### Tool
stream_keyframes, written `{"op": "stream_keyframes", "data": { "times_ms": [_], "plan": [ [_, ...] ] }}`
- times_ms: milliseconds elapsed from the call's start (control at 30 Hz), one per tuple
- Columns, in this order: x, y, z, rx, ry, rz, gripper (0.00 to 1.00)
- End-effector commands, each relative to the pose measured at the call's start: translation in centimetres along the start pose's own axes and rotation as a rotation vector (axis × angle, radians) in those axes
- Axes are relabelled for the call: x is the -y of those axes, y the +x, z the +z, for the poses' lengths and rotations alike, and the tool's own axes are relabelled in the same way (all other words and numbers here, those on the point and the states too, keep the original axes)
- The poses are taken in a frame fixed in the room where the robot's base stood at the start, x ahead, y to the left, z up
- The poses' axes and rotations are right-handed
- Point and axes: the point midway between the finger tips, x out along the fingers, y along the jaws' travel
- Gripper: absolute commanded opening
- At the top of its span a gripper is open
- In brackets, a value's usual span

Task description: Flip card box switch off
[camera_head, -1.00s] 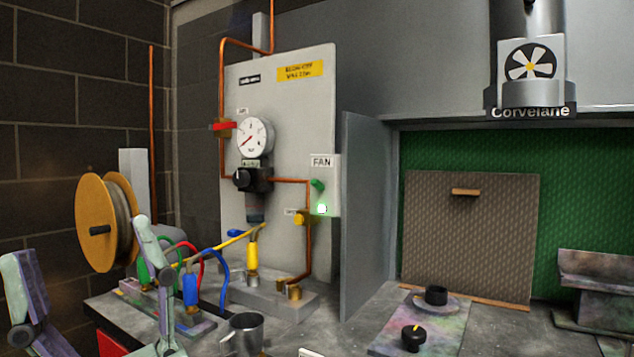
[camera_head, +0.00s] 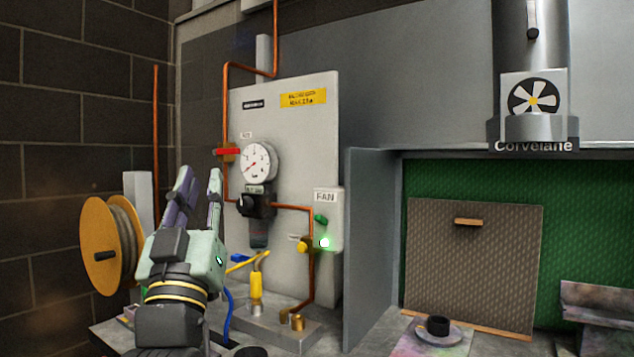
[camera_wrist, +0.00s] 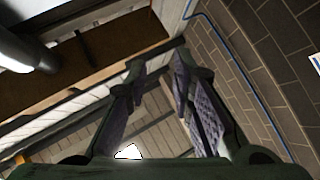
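A pale box labelled FAN (camera_head: 335,222) is mounted at the right edge of the grey panel. It carries a green toggle switch (camera_head: 320,219) and, below it, a lit green lamp (camera_head: 324,243). The exact tilt of the toggle is too small to tell. No thing labelled as a card box shows. My gripper (camera_head: 201,178) points upward to the left of the box, in front of the panel's left edge, clear of the switch. Its two fingers stand apart with nothing between them. In the wrist view my gripper (camera_wrist: 158,68) is also empty, facing the ceiling and brick wall.
A pressure gauge (camera_head: 258,163), a black regulator (camera_head: 256,204) and copper pipes (camera_head: 311,265) lie between my gripper and the switch box. A hose reel (camera_head: 101,250) stands at left. The booth's side wall (camera_head: 371,250) stands right of the box.

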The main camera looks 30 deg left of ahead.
Motion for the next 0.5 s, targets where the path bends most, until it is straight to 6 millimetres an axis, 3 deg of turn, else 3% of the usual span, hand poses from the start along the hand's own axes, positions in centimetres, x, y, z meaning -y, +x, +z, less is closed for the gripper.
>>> {"op": "stream_keyframes", "data": {
  "times_ms": [33,167,300,500],
  "plan": [
    [-1.4,2.7,0.2,0.105,-0.029,0.072,0.17],
    [-5.5,5.2,3.0,0.400,-0.078,0.260,0.08],
    [-8.3,4.8,5.1,0.675,-0.081,0.417,0.00],
    [-9.8,2.8,6.2,0.905,-0.064,0.535,0.00]
  ]
}}
